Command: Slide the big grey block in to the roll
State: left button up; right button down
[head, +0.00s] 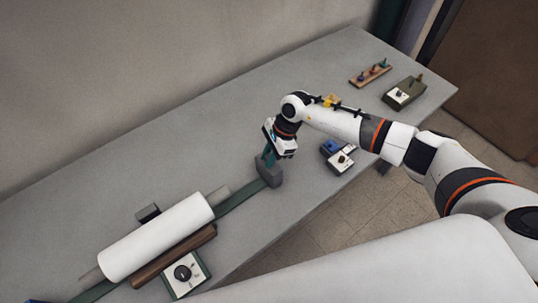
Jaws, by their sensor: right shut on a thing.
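The big grey block (270,174) stands on a dark green strip (238,198) on the table. My right gripper (270,157) points down from above and is shut on the block's upper part. The white roll (157,236) lies further left along the same strip, with a grey end piece (219,195) sticking out towards the block. The block is apart from the roll, with a stretch of bare strip between them. My left gripper is not in view.
A brown bar (172,257) and a dial box (186,274) lie in front of the roll, a small dark block (148,213) behind it. Blue and white devices (338,155), a green box (403,92) and a pegged wooden board (371,73) are at the right. The table's back middle is clear.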

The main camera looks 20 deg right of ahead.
jog(key=s+a, duration=0.1)
jog(key=a, duration=0.3)
jog(key=s+a+b, duration=0.1)
jog(key=s+a, duration=0.1)
jog(key=a, duration=0.1)
jog(key=s+a+b, duration=0.1)
jog(key=a, duration=0.3)
jog(key=shift+s+a, duration=0.15)
jog(key=shift+a, duration=0.15)
jog(key=c, duration=1.3)
grip_release()
jog(key=shift+a, duration=0.15)
jog(key=shift+o, duration=0.2)
jog(key=b+v, duration=0.3)
jog(key=v, duration=0.9)
